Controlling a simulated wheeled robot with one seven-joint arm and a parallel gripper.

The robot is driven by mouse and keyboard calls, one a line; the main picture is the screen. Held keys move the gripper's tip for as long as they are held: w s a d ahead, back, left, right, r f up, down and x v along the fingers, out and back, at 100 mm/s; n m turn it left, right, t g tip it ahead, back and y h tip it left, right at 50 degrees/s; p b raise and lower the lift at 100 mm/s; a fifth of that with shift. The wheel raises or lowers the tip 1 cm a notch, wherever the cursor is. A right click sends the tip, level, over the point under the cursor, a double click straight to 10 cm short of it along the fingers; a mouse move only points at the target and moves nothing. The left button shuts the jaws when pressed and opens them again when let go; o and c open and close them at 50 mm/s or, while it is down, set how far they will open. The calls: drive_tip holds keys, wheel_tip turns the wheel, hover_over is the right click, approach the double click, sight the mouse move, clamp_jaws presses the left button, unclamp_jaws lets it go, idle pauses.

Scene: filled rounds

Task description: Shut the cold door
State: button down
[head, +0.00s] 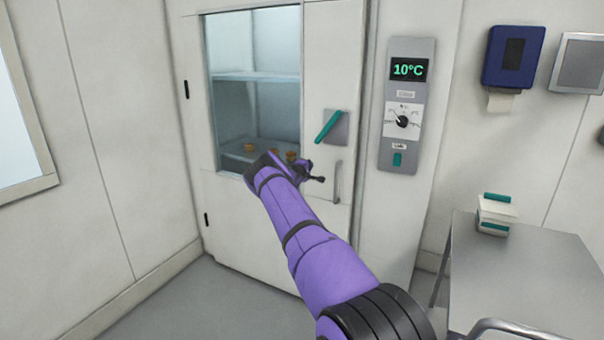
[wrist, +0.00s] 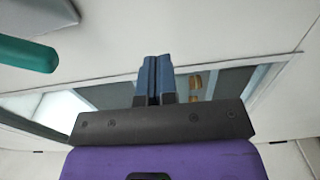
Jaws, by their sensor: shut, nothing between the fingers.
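The cold door (head: 332,60) is white with a tall window and hinges on its left side. It looks flush with its frame or nearly so; I cannot tell whether it is fully shut. A teal lever (head: 328,126) on a grey plate sits tilted on its right part, with a silver pull handle (head: 338,182) below. My gripper (head: 317,179) is in front of the door, just left of the pull handle, partly hidden by my arm. In the wrist view my gripper (wrist: 153,80) has its fingers together and empty, close to the door face. The teal lever (wrist: 25,54) shows at upper left there.
Shelves with several small orange-brown items (head: 249,147) show through the window. A control panel (head: 405,105) reading 10°C is right of the door. A grey metal table (head: 530,275) with a white-and-teal box (head: 495,212) stands at the right. Floor (head: 190,300) at lower left is clear.

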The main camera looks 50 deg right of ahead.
drive_tip(key=v, duration=0.7)
drive_tip(key=shift+a, duration=0.4)
drive_tip(key=s+a+r+m+g+y, duration=0.1)
drive_tip(key=s+a+r+m+g, duration=0.2)
drive_tip(key=r, duration=0.5)
drive_tip(key=s+a+r+m+g+y, duration=0.1)
drive_tip(key=s+a+r+m, duration=0.25)
drive_tip(key=a+r, duration=0.4)
drive_tip(key=s+a+r+m+y, duration=0.1)
drive_tip(key=s+a+r+y, duration=0.25)
drive_tip(key=a+r, duration=0.3)
drive_tip(key=s+a+r+m+y, duration=0.1)
drive_tip(key=s+a+r+y, duration=0.1)
drive_tip(key=s+a+r, duration=0.45)
drive_tip(key=s+a+r+n+t+y, duration=0.1)
drive_tip(key=s+a+y, duration=0.2)
drive_tip(key=s+a, duration=0.5)
drive_tip(key=s+a+r+n+t+y, duration=0.15)
drive_tip(key=s+a, duration=0.25)
drive_tip(key=a, duration=0.9)
drive_tip(key=s+a+r+n+t+y, duration=0.1)
drive_tip(key=s+a+r+t+y, duration=0.15)
drive_tip(key=s+a, duration=0.55)
drive_tip(key=s+a+f+n+y, duration=0.2)
drive_tip(key=s+a+f+y, duration=0.1)
drive_tip(key=s+a, duration=0.4)
drive_tip(key=a, duration=0.3)
drive_tip(key=shift+s+a, duration=0.35)
drive_tip(key=shift+a, duration=0.05)
